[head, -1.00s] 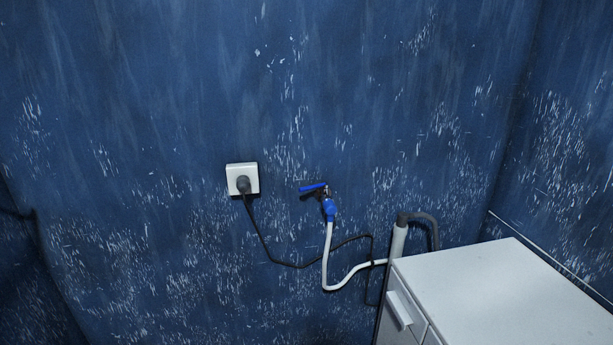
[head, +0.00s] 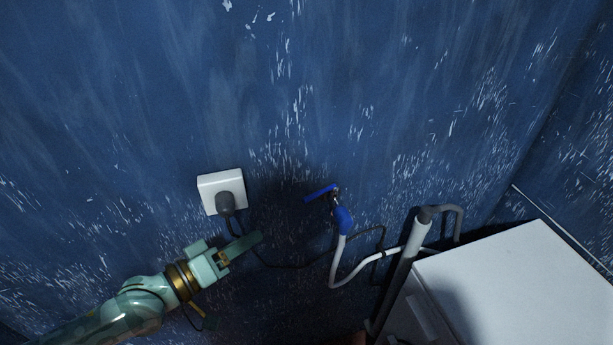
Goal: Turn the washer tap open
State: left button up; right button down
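The washer tap has a blue lever handle (head: 320,194) on the wall at the middle of the head view. The lever points left and slightly down from the small metal tap body, crosswise to the outlet. A blue connector (head: 343,221) below it joins a white hose (head: 336,268). My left gripper (head: 246,246) is below and left of the lever, clearly apart from it, with its fingers pointing right and slightly up. The fingers overlap from this angle, so their opening is unclear. Nothing shows between them. My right gripper is not in view.
A white socket with a dark plug (head: 225,204) is on the wall just above my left gripper. Its black cable runs right, below the tap.

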aim_at(311, 196)
pick_arm(q)
jog(key=shift+n, duration=0.7)
jog(key=x, duration=1.1)
jog(key=r+b+x, duration=0.1)
jog(key=x, duration=0.4)
jog(key=shift+d, duration=0.2)
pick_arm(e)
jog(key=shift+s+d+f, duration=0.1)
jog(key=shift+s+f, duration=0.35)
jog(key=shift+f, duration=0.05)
pick_arm(q)
grip_shut()
